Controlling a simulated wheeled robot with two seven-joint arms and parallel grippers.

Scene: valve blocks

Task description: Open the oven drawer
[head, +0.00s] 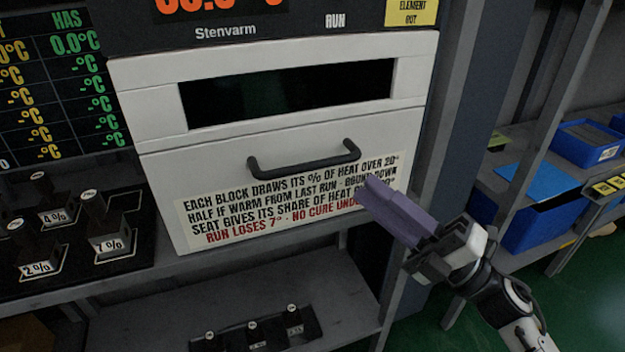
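The oven drawer (220,158) is a white front panel below a dark window (290,95), and it looks shut. Its dark curved handle (304,162) runs across the upper middle of the panel. A label with black and red text is below the handle. My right gripper (385,205) is in front of the drawer's lower right, to the right of and below the handle, apart from it. Its purple fingers point up and left and cover part of the label. I cannot tell whether they are open or shut. My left gripper is out of view.
Valve blocks marked with percentages (110,243) stand on a shelf at the left, and a dark tray of blocks (255,335) is on the lower shelf. Blue bins (585,143) fill a rack at the right. A grey post (450,130) stands beside the oven.

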